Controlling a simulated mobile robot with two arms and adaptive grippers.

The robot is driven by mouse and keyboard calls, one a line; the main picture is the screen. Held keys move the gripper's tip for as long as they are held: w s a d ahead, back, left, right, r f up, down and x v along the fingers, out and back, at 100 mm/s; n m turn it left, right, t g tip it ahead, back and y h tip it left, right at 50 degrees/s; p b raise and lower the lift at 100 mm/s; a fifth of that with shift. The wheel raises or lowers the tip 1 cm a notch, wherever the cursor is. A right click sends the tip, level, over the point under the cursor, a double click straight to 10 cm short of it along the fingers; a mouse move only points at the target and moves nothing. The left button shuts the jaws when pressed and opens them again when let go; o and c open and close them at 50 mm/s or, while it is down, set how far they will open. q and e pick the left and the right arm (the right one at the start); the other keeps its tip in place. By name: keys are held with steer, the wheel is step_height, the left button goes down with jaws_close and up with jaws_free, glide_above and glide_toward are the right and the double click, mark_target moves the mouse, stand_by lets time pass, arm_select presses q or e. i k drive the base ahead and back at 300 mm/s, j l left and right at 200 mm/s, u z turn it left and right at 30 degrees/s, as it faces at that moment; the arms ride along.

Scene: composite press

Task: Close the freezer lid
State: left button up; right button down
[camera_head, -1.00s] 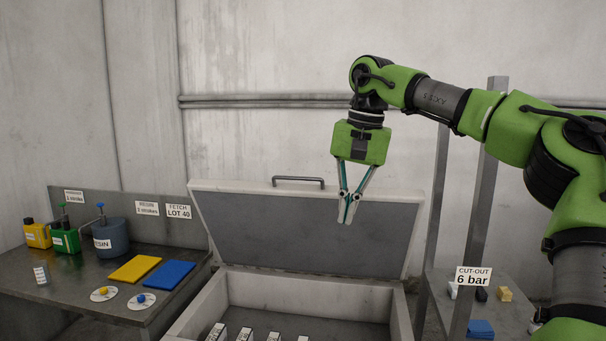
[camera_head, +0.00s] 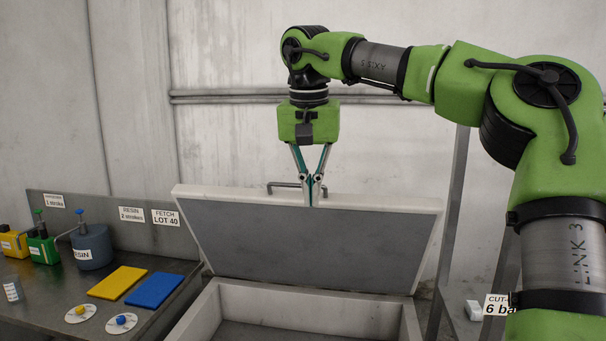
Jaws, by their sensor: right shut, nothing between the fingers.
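The freezer lid (camera_head: 300,240) stands open, tilted up at the back of the freezer (camera_head: 262,300), its grey inner face toward me. A bar handle (camera_head: 272,187) shows over its top edge, partly hidden by my fingers. My right gripper (camera_head: 314,203) points down, its fingers together and empty. The fingertips overlap the lid's white top rim, right of the handle's middle. I cannot tell whether they touch the lid. My left gripper is not in view.
A dark bench (camera_head: 50,295) at the left carries a resin pot (camera_head: 92,247), bottles, a yellow mat (camera_head: 118,283) and a blue mat (camera_head: 153,290).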

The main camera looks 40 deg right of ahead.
mark_target(352, 241)
steer(key=i+l, duration=1.05)
steer(key=l, duration=0.3)
